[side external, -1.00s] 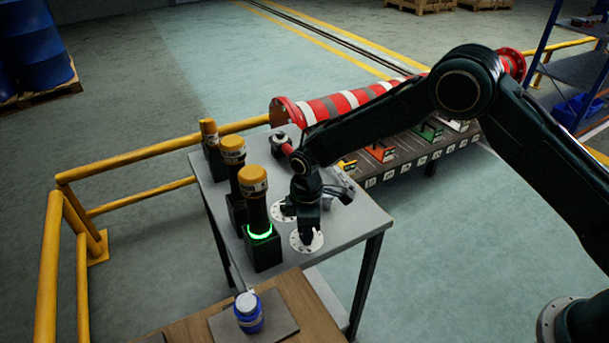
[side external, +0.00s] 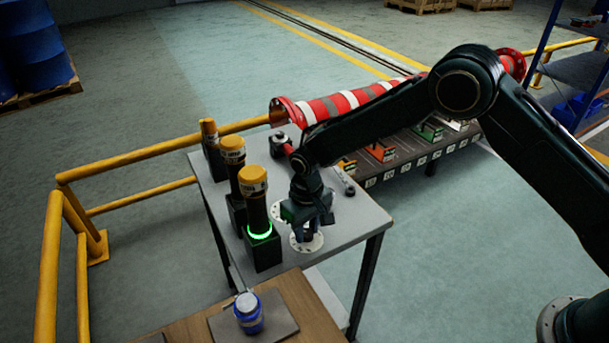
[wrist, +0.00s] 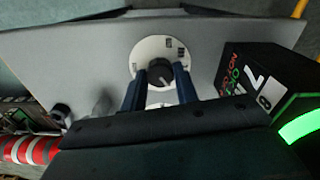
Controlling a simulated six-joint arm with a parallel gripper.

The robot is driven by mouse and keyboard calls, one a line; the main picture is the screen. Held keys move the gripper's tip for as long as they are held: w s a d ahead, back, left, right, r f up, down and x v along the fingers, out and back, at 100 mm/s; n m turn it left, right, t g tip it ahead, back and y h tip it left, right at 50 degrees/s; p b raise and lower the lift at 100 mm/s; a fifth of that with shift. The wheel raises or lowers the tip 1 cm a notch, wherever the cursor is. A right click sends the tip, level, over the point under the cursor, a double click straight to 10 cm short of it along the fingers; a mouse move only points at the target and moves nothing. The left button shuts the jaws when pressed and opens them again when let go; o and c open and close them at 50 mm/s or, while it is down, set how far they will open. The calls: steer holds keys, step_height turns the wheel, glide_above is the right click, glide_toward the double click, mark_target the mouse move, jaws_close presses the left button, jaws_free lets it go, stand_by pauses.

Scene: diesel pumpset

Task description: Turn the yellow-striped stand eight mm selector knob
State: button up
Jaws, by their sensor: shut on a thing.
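The selector knob (wrist: 160,71) is small, round and black with a pale pointer mark. It sits on a white round dial plate (wrist: 150,49) on the grey table. My gripper (wrist: 160,74) has one blue-grey finger on each side of the knob and is shut on it. In the side external view, my gripper (side external: 306,222) points down over the nearest dial plate (side external: 307,244) and hides the knob. Beside it stands a black stand (side external: 262,250) with a glowing green ring and a yellow cap. Its box (wrist: 265,82) shows an 8 in the wrist view.
Two more yellow-capped stands (side external: 232,152) (side external: 209,134) line the table's left side, and another dial plate (side external: 281,214) lies partly hidden behind my gripper. A red-and-white striped pipe (side external: 340,103) lies behind. A blue jar (side external: 248,313) stands in front on a wooden table.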

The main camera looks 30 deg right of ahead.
mark_target(307, 232)
steer(key=shift+m, duration=1.5)
steer(key=o, duration=1)
step_height(307, 232, up, 14)
steer(key=shift+f, duration=0.1)
